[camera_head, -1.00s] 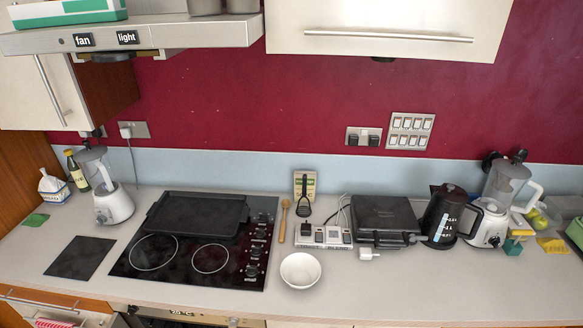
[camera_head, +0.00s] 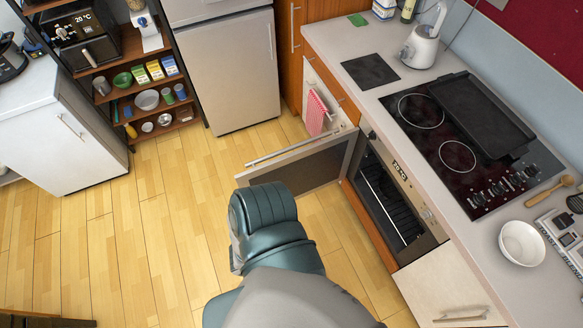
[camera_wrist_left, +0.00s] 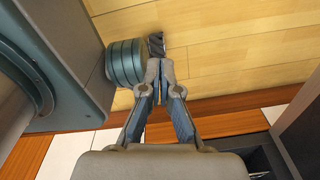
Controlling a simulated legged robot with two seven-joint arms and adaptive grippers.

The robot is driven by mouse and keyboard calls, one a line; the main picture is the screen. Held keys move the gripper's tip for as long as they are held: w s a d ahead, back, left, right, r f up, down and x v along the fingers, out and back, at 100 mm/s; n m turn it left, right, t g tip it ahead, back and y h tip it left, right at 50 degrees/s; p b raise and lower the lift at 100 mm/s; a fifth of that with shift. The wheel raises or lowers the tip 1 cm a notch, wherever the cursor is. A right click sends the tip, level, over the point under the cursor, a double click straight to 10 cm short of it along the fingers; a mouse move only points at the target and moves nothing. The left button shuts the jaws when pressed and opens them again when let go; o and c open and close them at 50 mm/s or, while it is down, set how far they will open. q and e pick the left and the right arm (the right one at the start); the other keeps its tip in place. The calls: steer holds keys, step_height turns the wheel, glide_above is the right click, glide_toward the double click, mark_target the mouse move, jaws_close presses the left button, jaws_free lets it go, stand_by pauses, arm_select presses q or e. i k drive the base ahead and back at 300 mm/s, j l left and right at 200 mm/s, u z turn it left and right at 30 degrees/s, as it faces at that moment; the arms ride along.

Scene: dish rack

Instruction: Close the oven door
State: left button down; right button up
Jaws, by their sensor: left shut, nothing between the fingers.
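The oven door (camera_head: 318,168) stands open in the head view, swung out sideways from the oven (camera_head: 397,205) at its far side. Its long handle (camera_head: 298,149) runs along the top edge. The oven cavity with its racks (camera_head: 385,200) is exposed. My left arm reaches up from the bottom in front of the oven, and its thick forearm hides the gripper in that view. In the left wrist view my left gripper (camera_wrist_left: 160,69) is shut and empty, above the wooden floor. A dark panel fills the right edge there; I cannot tell which part it is.
The counter (camera_head: 459,235) with the hob (camera_head: 465,150) and white bowl (camera_head: 522,243) runs along the right. A red striped towel (camera_head: 316,112) hangs beyond the door. The fridge (camera_head: 222,70) and shelves stand at the back. Wooden floor (camera_head: 115,240) is free at left.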

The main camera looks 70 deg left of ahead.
mark_target(306, 170)
steer(key=k+j, duration=0.2)
steer(key=j, duration=0.3)
steer(key=k+j+z, duration=0.1)
steer(key=k+j, duration=0.15)
steer(key=j, duration=0.25)
steer(key=k+j, duration=0.2)
steer(key=j, duration=0.25)
steer(key=k+j+z, duration=0.1)
steer(key=k+j, duration=0.15)
steer(key=j, duration=0.25)
steer(key=k+j, duration=0.25)
steer(key=j, duration=0.2)
steer(key=k+j+z, duration=0.15)
steer(key=j, duration=0.3)
steer(key=k, duration=0.1)
